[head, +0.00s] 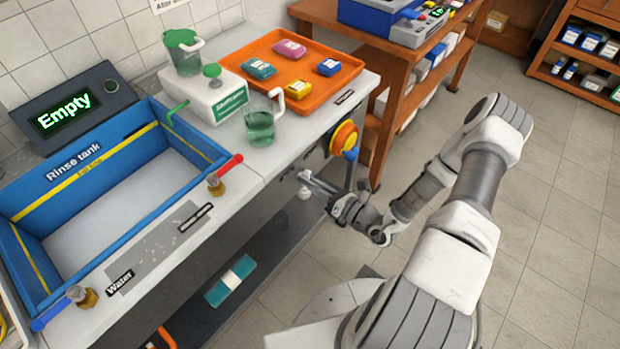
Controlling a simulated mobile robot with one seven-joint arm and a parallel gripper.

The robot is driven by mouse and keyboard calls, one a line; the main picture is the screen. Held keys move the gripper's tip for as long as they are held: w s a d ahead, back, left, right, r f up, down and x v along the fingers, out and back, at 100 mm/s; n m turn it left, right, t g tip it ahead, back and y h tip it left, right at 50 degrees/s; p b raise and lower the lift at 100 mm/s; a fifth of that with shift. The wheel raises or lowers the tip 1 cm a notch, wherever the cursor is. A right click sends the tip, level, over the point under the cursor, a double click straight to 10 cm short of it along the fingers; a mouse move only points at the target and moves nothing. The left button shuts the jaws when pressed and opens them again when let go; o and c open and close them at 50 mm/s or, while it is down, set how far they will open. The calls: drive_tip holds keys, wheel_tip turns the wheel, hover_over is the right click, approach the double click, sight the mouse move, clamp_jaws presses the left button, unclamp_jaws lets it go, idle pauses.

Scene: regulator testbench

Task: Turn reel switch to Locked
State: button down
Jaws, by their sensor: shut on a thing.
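An orange and yellow hose reel (343,138) is mounted on the front side of the bench, with a blue part hanging at its lower right. My gripper (306,181) is at the bench front, below and left of the reel, and points left toward the bench. It is shut on the reel switch, which is mostly hidden at the fingertips. I cannot read the switch's position or its labels. A small pale knob-like part (304,193) shows just under the fingertips.
An orange tray (327,95) with coloured packs, a green-lidded jug (184,53), a white canister (203,96) and a beaker (260,128) stand on the bench. The blue rinse tank (205,145) is at left. A wooden cart (381,121) stands behind my arm. Floor at right is clear.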

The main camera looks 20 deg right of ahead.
drive_tip(key=shift+m+p, duration=0.4)
drive_tip(key=shift+m, duration=1.1)
drive_tip(key=shift+s, duration=0.1)
drive_tip(key=c, duration=0.9)
unclamp_jaws()
drive_tip(key=shift+o, duration=0.2)
drive_tip(key=shift+d, duration=0.1)
drive_tip(key=v, duration=1.7)
drive_tip(key=shift+p, duration=0.35)
drive_tip(key=shift+s+r, duration=0.1)
